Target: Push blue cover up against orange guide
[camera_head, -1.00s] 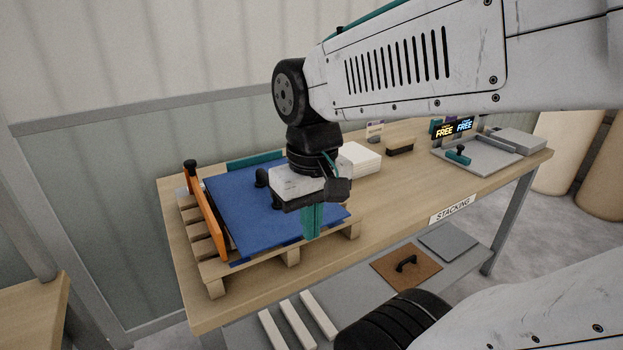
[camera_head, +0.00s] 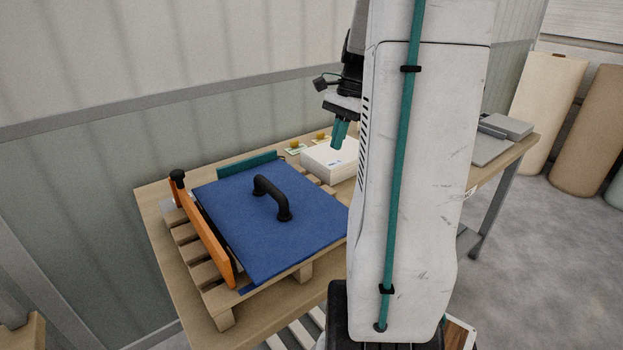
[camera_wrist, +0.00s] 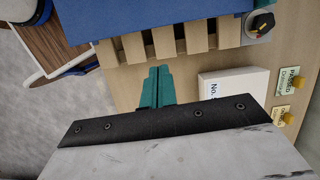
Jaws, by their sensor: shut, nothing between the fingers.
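The blue cover (camera_head: 265,235) lies flat on a wooden pallet (camera_head: 222,316) on the table, with a black arched handle (camera_head: 272,195) on top. The orange guide (camera_head: 206,240) stands along the pallet's left side, close to the cover's left edge; I cannot tell whether they touch. My gripper (camera_head: 339,140) is shut and empty, raised to the right of the cover and apart from it. The orange guide is not in the wrist view.
A white box (camera_head: 328,160) stands behind the pallet's right side, near my gripper; it also shows in the wrist view (camera_wrist: 235,86). A teal bar (camera_head: 247,163) stands behind the cover. My arm hides the table's middle. A grey device (camera_head: 504,126) sits at the far right.

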